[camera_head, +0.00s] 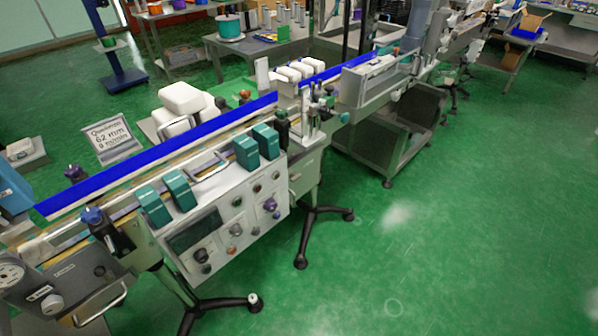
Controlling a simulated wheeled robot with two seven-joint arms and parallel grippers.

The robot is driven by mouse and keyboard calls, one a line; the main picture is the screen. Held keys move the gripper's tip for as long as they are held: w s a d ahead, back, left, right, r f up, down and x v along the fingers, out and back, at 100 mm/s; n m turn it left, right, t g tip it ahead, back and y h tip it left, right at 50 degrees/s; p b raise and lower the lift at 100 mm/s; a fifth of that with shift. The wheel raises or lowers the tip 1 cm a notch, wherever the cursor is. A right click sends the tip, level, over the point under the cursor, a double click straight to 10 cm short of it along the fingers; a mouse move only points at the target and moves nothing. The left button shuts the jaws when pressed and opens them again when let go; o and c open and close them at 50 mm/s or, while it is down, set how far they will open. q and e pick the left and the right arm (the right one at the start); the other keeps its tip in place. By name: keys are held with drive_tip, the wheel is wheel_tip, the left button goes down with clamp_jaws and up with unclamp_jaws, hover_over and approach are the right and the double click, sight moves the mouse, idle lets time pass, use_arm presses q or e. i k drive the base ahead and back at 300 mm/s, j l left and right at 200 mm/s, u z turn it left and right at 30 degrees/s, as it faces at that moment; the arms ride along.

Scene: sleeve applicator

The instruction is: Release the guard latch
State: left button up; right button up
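The sleeve applicator line (160,165) runs diagonally from the lower left to the upper right, with a long blue strip along its top. A grey control panel (225,225) with a dark screen and several knobs faces the front. Above the panel are teal blocks (155,206) in two pairs, with a metal loop handle (208,165) between them. A dark clamp with a blue knob (93,216) stands at the left end. I cannot tell which part is the guard latch. Neither of my grippers shows in this view.
Black splayed feet (318,212) stick out from under the line. An open grey bin or chute (405,130) stands farther right. A sign (109,138) and white containers (183,100) are behind the line. The green floor at the right front is clear.

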sight(293, 177)
drive_tip(key=i+l+u, duration=0.15)
drive_tip(key=l, duration=0.3)
drive_tip(key=i+l+u, duration=0.15)
drive_tip(key=i+l, duration=0.15)
drive_tip(key=l, duration=0.15)
drive_tip(key=i+l+u, duration=0.15)
drive_tip(key=l, duration=0.3)
drive_tip(key=i+l+u, duration=0.15)
drive_tip(key=l, duration=0.35)
drive_tip(key=i+l+u, duration=0.15)
drive_tip(key=l, duration=0.35)
drive_tip(key=i+l+u, duration=0.15)
drive_tip(key=l, duration=0.35)
drive_tip(key=l+u, duration=0.15)
drive_tip(key=l, duration=0.35)
